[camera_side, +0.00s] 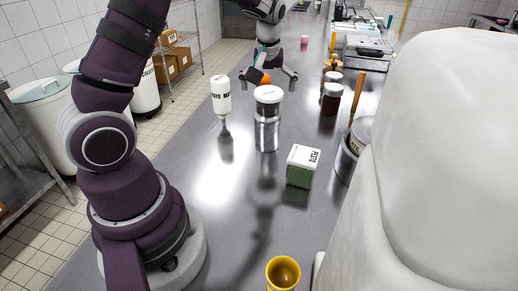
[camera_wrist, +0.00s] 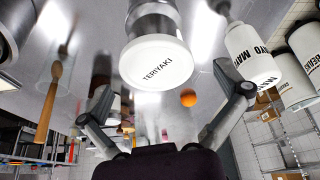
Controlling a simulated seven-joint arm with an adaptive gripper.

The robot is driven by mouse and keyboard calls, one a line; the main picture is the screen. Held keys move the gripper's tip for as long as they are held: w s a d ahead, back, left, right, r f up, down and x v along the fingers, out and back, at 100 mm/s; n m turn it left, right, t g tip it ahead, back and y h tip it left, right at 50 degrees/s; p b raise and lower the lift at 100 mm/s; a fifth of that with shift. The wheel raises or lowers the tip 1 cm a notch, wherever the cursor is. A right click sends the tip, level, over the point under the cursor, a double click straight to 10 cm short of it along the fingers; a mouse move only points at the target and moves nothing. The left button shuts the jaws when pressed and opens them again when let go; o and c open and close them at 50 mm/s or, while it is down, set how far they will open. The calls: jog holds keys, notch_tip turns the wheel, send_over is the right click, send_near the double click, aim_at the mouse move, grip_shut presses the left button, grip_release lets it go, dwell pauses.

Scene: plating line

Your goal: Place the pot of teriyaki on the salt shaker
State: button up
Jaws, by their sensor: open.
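The pot of teriyaki (camera_side: 268,94) has a white lid and stands upright on top of a shiny metal cylinder (camera_side: 267,134), seemingly the salt shaker; no label shows on it. In the wrist view the lid (camera_wrist: 157,64) reads TERIYAKI, and part of the metal body shows behind it. My gripper (camera_side: 268,77) is just above and behind the lid in the side view. In the wrist view my gripper (camera_wrist: 167,88) has its two fingers spread wide, apart from the lid, with nothing held between them.
A white mayo bottle (camera_side: 221,96) stands left of the stack, and a pesto carton (camera_side: 303,166) at front right. Dark jars (camera_side: 331,98) and a metal pot with a wooden handle (camera_side: 347,158) are at right. A yellow cup (camera_side: 284,273) is in front. An orange round thing (camera_wrist: 188,97) lies beyond.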

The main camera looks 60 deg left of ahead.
jog(key=v, duration=0.8)
jog(key=shift+r, duration=0.15)
jog(key=s+d+m+t+h, duration=0.3)
jog(key=s+d+m, duration=0.8)
jog(key=s+d, duration=0.1)
jog(key=shift+s+d+f+h, duration=0.3)
jog(key=shift+s+f+h, duration=0.15)
jog(key=shift+s, duration=0.2)
